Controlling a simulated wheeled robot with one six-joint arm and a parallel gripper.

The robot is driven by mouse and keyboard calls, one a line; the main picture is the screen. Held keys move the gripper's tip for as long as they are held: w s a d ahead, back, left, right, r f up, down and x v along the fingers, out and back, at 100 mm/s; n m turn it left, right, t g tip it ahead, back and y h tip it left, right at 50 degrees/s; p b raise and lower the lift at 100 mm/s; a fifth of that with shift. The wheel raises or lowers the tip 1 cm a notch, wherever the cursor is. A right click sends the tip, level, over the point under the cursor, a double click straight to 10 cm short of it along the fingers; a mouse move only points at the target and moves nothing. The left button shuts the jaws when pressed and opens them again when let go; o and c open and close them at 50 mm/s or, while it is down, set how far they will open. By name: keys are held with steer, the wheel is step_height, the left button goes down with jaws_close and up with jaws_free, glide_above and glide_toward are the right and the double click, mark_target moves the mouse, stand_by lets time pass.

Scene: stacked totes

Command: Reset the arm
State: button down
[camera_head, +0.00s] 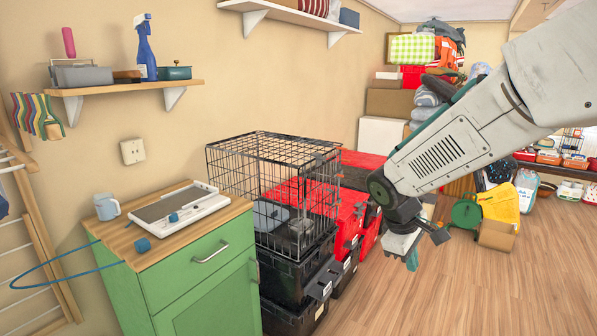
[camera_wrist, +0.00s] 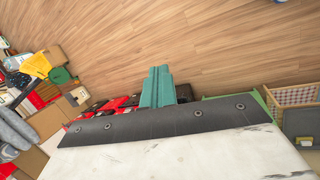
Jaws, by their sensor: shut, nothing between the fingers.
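My arm (camera_head: 455,135) comes in from the upper right of the head view and bends down at a dark joint. My gripper (camera_head: 411,262) hangs below it, over open floor to the right of the stacked totes. In the wrist view, the gripper's two teal fingers (camera_wrist: 157,86) lie side by side, shut, with nothing between them. The gripper appears apart from everything around it.
A green cabinet (camera_head: 200,278) stands at the lower left. Next to it, a black wire crate (camera_head: 270,150) sits on black totes (camera_head: 284,277), beside red-lidded totes (camera_head: 349,207). Bags and boxes, including a yellow bag (camera_head: 500,203), stand behind. The wooden floor (camera_head: 480,290) at right is clear.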

steer(key=s+r+m+y, duration=0.1)
steer(key=s+r+m, duration=0.2)
steer(key=s, duration=0.6)
steer(key=s+d+r+m+y, duration=0.1)
steer(key=s+r+m, duration=0.2)
steer(key=s, duration=0.6)
steer(key=s+r+m+y, duration=0.2)
steer(key=s+r, duration=0.1)
steer(key=s, duration=0.7)
steer(key=shift+d+m, duration=0.4)
steer(key=shift+r, duration=0.1)
